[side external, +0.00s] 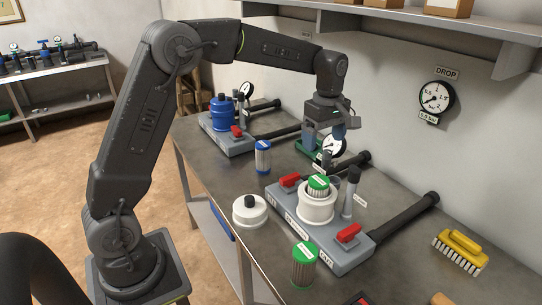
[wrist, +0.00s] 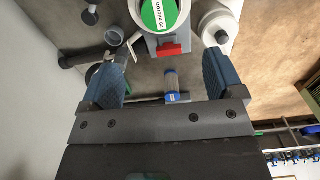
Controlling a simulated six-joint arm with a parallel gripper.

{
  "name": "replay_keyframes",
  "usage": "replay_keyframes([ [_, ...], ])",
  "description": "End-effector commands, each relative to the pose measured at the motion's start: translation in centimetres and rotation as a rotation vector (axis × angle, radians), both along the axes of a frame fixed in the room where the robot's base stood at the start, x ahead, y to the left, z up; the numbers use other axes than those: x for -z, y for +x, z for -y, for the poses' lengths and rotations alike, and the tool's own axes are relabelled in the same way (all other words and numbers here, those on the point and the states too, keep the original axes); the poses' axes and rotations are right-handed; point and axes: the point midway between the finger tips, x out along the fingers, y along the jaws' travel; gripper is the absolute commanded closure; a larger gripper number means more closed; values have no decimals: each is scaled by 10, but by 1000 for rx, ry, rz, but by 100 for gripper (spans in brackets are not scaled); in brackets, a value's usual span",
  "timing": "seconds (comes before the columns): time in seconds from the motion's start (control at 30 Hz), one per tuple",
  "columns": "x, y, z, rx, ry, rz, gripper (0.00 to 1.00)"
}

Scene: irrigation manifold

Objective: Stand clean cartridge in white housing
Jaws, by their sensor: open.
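A green-topped cartridge (side external: 319,182) stands upright in the white housing (side external: 317,208) on the near grey manifold; its top sits above the rim and its lower part is hidden. In the wrist view its green label (wrist: 160,13) shows at the top edge. A second green-topped cartridge (side external: 305,268), with a grey-brown body, stands on the table in front. A blue-topped cartridge (side external: 262,158) stands behind; it also shows in the wrist view (wrist: 173,84). My gripper (side external: 330,142) is open and empty, above and behind the housing. The white housing cap (side external: 250,210) lies left of the manifold.
Red valve handles (side external: 348,234) and a grey upright pipe (side external: 350,190) flank the housing. A gauge (side external: 333,146) is close to my gripper. A second manifold with a blue housing (side external: 223,112) stands behind. A yellow brush (side external: 460,252) lies at right.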

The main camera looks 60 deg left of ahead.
Motion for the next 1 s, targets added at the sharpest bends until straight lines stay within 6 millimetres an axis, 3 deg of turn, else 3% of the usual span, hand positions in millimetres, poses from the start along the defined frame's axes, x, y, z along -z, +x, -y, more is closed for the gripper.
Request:
replay_keyframes([
  [0.17, -28, -29, 9, 166, 10, 59, 13],
  [0.3, -57, -80, 20, 438, 42, 141, 13],
  [0.47, -74, -144, 32, 770, 110, 235, 13],
  [0.7, -65, -233, 43, 1234, 260, 343, 13],
  [0.83, -51, -263, 46, 1407, 332, 373, 13],
  [1.0, -41, -279, 48, 1516, 381, 386, 13],
])
